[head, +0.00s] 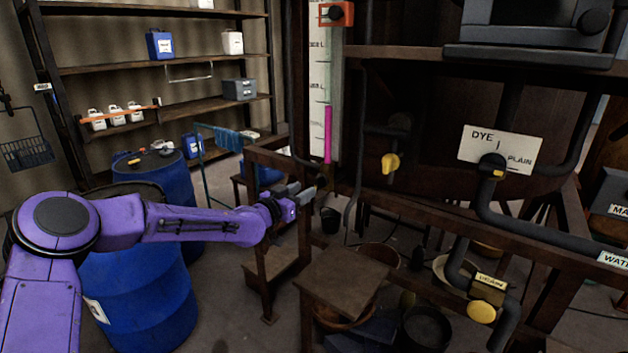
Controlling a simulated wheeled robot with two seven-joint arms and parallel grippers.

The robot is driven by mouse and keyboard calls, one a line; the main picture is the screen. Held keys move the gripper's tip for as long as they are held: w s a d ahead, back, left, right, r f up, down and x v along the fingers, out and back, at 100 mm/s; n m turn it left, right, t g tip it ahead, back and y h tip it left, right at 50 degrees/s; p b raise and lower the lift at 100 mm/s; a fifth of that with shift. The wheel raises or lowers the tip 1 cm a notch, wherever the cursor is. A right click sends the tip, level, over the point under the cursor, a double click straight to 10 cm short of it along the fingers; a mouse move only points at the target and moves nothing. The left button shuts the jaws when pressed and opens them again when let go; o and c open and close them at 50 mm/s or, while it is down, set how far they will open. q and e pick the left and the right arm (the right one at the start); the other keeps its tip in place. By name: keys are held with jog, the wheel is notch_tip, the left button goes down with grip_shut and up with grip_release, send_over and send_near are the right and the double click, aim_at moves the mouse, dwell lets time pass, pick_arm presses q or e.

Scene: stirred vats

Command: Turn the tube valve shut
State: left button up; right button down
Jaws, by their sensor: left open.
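A sight tube with a bright pink column (328,136) stands upright beside a pale marked scale (319,72) at the middle of the head view. A yellow valve handle (390,163) sits on a dark pipe to the right of the tube. I cannot tell for certain whether it is the tube valve. My left gripper (308,192) reaches in from the left, open and empty, just below and left of the foot of the tube. Small dark parts there blend together, so contact cannot be told. My right gripper is out of view.
A DYE/PLAIN sign (500,148) and another yellow handle (482,312) on a drain pipe are at right. A wooden rail (460,215) and stand (345,282) lie near the gripper. Blue barrels (140,300) stand below my left arm; shelves (160,63) are behind.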

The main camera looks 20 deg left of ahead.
aim_at(315, 184)
pick_arm(q)
jog(key=p+x, duration=0.1)
jog(key=x, duration=0.5)
grip_shut()
jog(key=shift+f, duration=0.1)
